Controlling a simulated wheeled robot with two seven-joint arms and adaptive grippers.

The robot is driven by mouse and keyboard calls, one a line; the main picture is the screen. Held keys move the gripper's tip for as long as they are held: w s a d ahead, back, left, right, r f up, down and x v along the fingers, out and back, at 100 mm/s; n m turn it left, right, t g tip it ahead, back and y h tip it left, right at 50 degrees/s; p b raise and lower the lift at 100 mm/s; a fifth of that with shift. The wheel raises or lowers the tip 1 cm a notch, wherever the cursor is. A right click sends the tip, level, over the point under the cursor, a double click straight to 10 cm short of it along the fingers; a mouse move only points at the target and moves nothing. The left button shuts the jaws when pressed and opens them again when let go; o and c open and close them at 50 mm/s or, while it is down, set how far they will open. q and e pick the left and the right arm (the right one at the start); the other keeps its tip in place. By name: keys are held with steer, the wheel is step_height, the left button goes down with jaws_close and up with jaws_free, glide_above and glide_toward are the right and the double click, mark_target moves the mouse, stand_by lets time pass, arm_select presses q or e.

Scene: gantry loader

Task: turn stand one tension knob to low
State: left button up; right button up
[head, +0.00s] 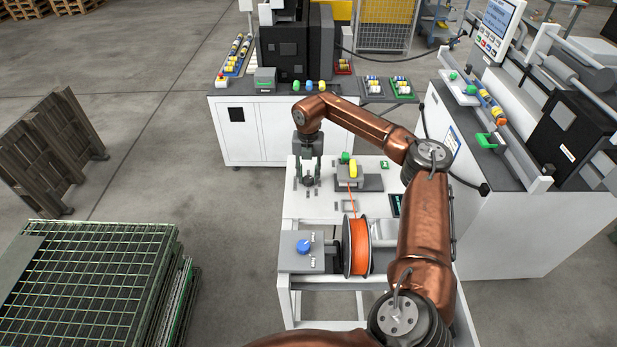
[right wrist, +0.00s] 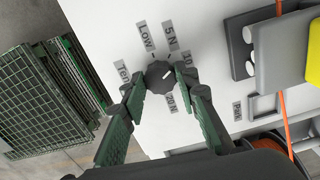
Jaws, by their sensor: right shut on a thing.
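The tension knob (right wrist: 160,77) is a dark round knob on a white panel, with a short white pointer mark. The mark points to the right and slightly up, roughly toward the 10 label (right wrist: 188,58). The Low label (right wrist: 146,37) and the 5 N label (right wrist: 170,37) lie above the knob, and a 20 N label (right wrist: 171,103) lies below it. My right gripper (right wrist: 158,84) is shut on the knob, one finger on each side. In the head view my right gripper (head: 308,178) reaches down onto the white table. My left gripper is not in view.
An orange spool (head: 356,247) stands near the table's front, beside a grey box with a blue knob (head: 304,246). An orange strand runs up to a grey block with a yellow part (head: 353,169). Green mesh crates (head: 90,280) stand left on the floor.

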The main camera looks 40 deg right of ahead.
mark_target(308, 179)
steer(key=n, duration=0.6)
steer(key=shift+b, duration=0.35)
steer(key=n, duration=0.5)
steer(key=shift+n, duration=0.4)
steer(key=o, duration=1.1)
steer(key=shift+o, duration=0.2)
steer(key=shift+r, duration=0.25)
step_height(308, 179, up, 12)
steer(key=shift+f, duration=0.2)
